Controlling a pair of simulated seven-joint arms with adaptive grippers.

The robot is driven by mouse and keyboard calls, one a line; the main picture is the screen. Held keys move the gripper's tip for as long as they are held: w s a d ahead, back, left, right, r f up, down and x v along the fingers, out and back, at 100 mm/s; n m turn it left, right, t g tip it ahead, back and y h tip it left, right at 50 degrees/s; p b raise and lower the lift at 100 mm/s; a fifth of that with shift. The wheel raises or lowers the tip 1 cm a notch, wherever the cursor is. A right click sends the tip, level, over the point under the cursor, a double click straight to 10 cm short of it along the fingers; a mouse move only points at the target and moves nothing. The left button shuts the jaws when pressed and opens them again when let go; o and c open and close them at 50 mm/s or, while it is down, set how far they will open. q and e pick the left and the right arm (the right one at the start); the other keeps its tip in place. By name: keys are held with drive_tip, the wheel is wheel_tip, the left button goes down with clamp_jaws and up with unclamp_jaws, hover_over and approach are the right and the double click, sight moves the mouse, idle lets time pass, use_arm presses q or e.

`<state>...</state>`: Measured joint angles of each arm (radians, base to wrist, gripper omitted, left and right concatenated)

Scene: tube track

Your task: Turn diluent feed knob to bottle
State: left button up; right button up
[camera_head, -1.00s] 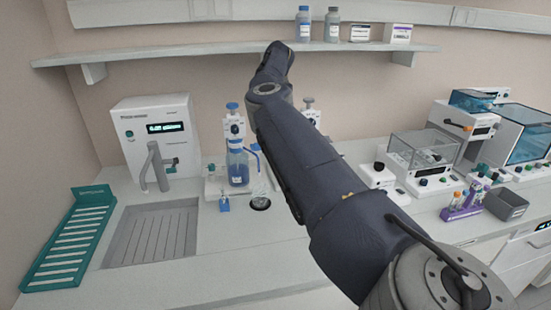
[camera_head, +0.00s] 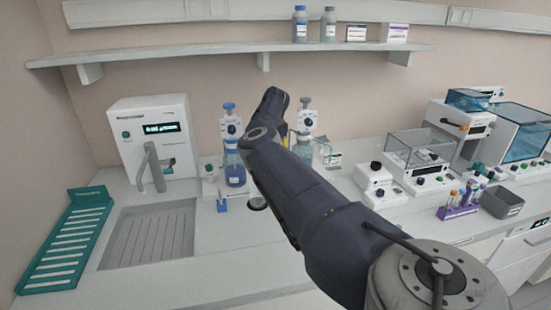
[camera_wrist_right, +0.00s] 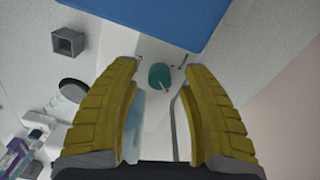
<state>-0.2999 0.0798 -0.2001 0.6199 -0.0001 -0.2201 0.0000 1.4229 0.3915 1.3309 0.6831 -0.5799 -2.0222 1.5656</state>
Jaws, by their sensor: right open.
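A teal knob (camera_wrist_right: 160,76) with a pale pointer sits on a white surface in the right wrist view. My right gripper (camera_wrist_right: 158,92) is open, its yellow fingers on either side of the knob in the picture; contact cannot be told. In the head view, the dispenser bottle with blue liquid (camera_head: 235,172) stands left of my right arm. A second dispenser bottle (camera_head: 303,150) stands just right of the arm's far end. My left gripper is out of view.
A white machine with a tap (camera_head: 150,140) stands at the left above a grooved drain (camera_head: 150,235), beside a teal rack (camera_head: 65,250). Instruments (camera_head: 415,155) and a tube rack (camera_head: 460,205) stand right. A large blue part (camera_wrist_right: 140,18) is close to the fingertips.

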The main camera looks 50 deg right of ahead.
drive_tip(key=shift+f, duration=0.35)
clamp_jaws()
idle(0.3)
idle(0.4)
